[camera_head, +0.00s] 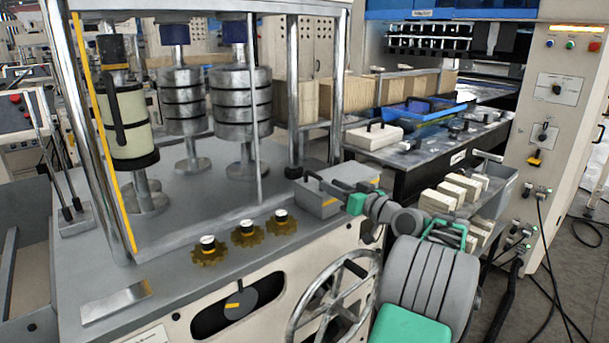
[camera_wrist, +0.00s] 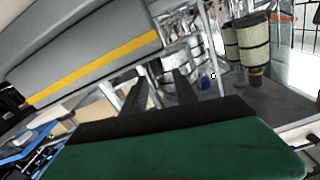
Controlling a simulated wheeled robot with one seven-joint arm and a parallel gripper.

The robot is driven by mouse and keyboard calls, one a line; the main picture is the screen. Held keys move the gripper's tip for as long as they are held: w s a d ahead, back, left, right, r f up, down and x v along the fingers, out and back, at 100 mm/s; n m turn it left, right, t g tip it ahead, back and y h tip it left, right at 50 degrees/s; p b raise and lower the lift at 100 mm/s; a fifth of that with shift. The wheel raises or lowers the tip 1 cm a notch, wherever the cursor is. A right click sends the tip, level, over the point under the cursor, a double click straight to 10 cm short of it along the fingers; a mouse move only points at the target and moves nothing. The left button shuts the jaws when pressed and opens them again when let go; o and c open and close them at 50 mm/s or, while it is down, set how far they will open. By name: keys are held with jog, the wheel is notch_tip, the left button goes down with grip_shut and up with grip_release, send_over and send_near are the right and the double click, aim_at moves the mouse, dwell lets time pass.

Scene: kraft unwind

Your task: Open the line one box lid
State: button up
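The grey box (camera_head: 316,203) with a yellow stripe sits on the right end of the machine's grey deck, and its lid looks closed. In the wrist view a large grey surface with a yellow stripe (camera_wrist: 95,70), which looks like this box, fills the upper left close to my gripper. My gripper (camera_head: 330,184) is at the top of the box in the head view. In the wrist view its two dark fingers (camera_wrist: 160,90) stand apart with nothing seen between them. I cannot tell whether they touch the lid.
A metal post (camera_head: 292,95) rises behind the box. Stacked metal rolls (camera_head: 240,100) stand at left. A tray of pale blocks (camera_head: 455,190) and a control cabinet (camera_head: 560,110) are at right.

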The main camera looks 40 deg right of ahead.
aim_at(315, 176)
jog(key=w+p, duration=0.1)
jog(key=w, duration=0.7)
grip_shut()
dwell(1.3)
